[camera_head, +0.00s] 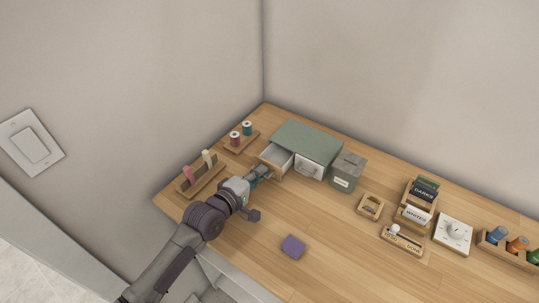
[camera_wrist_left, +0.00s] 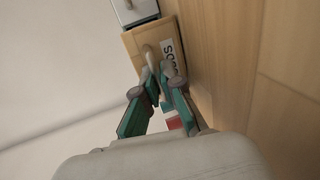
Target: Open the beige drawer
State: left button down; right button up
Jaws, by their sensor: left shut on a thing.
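The beige drawer (camera_head: 276,155) is the left one in a small green-topped cabinet (camera_head: 308,136). It stands partly pulled out, with its pale inside showing from above. In the left wrist view, the beige drawer front (camera_wrist_left: 139,39) has a pale handle (camera_wrist_left: 149,54) and a white label, partly hidden. My left gripper (camera_head: 265,172) is at the drawer front. In the left wrist view the gripper (camera_wrist_left: 154,75) is shut on the handle. My right gripper is not in view.
A closed white-fronted drawer (camera_head: 309,170) is beside it. A grey-green box (camera_head: 347,171) stands to the right. A spool rack (camera_head: 241,140) and a wooden holder (camera_head: 201,180) stand to the left. A purple cloth (camera_head: 293,246) lies in front on mostly clear tabletop.

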pick_arm(q)
jog(key=shift+s+a, duration=0.35)
jog(key=shift+s, duration=0.1)
jog(key=shift+w, duration=0.1)
jog(key=shift+d, duration=0.1)
jog(key=c, duration=1.6)
grip_release()
jog(key=shift+s, duration=0.2)
jog(key=v, duration=1.1)
jog(key=shift+s+a+r, duration=0.15)
jog(key=shift+s+a, duration=0.1)
jog(key=shift+a, duration=0.05)
